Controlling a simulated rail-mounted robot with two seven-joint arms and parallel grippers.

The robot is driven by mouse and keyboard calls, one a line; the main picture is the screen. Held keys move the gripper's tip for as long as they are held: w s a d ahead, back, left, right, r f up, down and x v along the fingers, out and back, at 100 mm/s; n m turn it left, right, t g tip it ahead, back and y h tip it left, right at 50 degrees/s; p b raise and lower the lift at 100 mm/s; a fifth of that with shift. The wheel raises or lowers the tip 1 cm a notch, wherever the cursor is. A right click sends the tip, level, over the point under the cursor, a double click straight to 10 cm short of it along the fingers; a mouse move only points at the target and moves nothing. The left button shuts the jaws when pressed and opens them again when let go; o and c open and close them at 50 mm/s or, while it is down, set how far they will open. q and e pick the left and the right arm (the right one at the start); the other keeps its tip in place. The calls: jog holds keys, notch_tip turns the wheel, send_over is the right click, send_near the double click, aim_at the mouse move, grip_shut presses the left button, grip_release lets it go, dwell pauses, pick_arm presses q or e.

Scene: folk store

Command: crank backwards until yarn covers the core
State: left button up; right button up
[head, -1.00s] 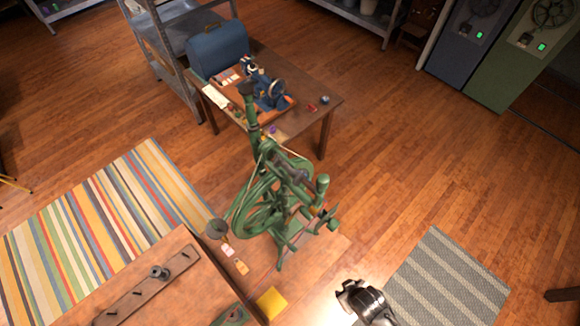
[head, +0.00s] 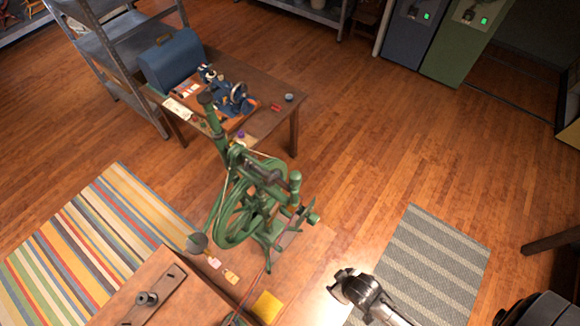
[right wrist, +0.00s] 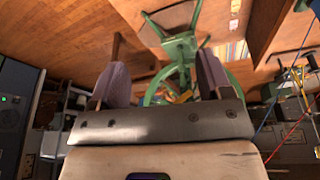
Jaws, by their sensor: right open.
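A green spinning wheel (head: 238,226) stands upright on a low wooden platform in the middle of the head view. Its large wheel and the upper post with bobbin parts show, but the crank and any yarn on the core are too small to tell. My right gripper (head: 345,285) is right of and in front of the spinning wheel, apart from it. In the right wrist view the two fingers of the right gripper (right wrist: 160,85) are wide apart and empty, with part of the green wheel (right wrist: 165,95) beyond them. My left gripper is not in view.
A wooden table (head: 265,115) behind holds a blue case (head: 171,62) and a sewing machine (head: 232,92). A wooden bench (head: 185,300) is at front left. A striped rug (head: 95,235) and a grey rug (head: 440,260) lie on open floor. A yellow sheet (head: 266,307) is near the front.

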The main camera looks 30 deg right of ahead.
jog(key=v, duration=0.6)
jog(key=shift+r, duration=0.4)
jog(key=shift+s, duration=0.1)
dwell(0.5)
